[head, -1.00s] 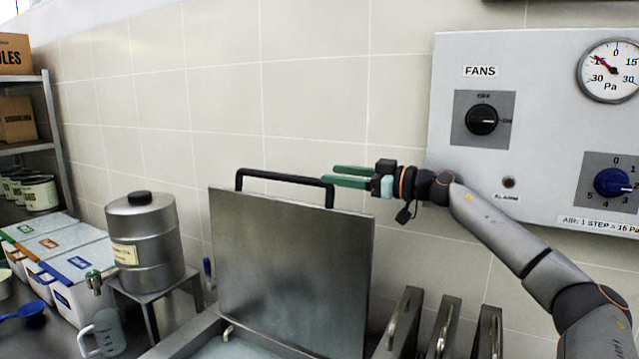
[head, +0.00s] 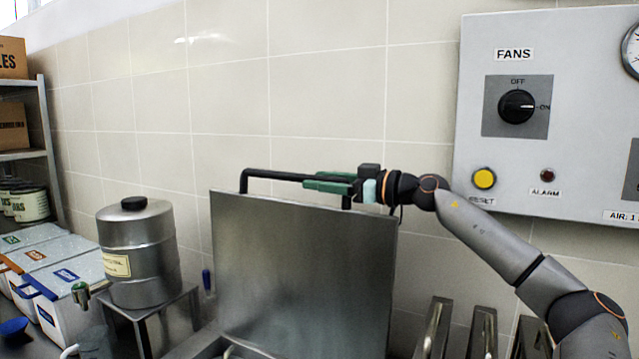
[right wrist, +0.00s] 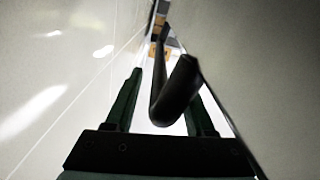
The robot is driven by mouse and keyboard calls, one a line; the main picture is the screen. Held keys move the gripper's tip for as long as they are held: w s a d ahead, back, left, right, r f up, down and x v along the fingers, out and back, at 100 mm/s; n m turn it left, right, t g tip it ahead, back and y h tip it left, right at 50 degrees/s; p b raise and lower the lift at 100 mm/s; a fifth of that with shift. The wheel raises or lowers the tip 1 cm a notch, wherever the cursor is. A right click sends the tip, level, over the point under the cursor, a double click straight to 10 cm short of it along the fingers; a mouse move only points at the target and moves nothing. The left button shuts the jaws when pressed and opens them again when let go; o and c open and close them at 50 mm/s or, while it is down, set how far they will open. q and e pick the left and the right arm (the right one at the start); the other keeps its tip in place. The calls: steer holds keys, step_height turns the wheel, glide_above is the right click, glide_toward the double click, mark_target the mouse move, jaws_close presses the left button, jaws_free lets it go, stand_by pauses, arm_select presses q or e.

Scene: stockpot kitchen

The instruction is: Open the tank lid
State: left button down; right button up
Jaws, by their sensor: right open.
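The steel tank lid (head: 300,275) stands raised, nearly upright, at the back of the tank in the head view. Its black bar handle (head: 262,174) runs along the top edge. My right gripper (head: 308,182) is at the right end of the handle, its green fingers pointing left along the bar. In the right wrist view the handle (right wrist: 175,92) lies between the open fingers (right wrist: 163,88), with no clear grip on it. The tank's inside is mostly hidden below the frame. My left gripper is not in view.
A grey control panel (head: 590,120) with a fans knob hangs on the wall at right. A steel canister (head: 150,265) stands on a small stand (head: 128,308) at left, beside white bins (head: 62,262). Several upright metal pieces (head: 482,330) are right of the lid.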

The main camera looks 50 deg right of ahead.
steer(key=shift+s, duration=0.1)
jaws_close()
steer(key=shift+r, duration=0.15)
stand_by(1.1)
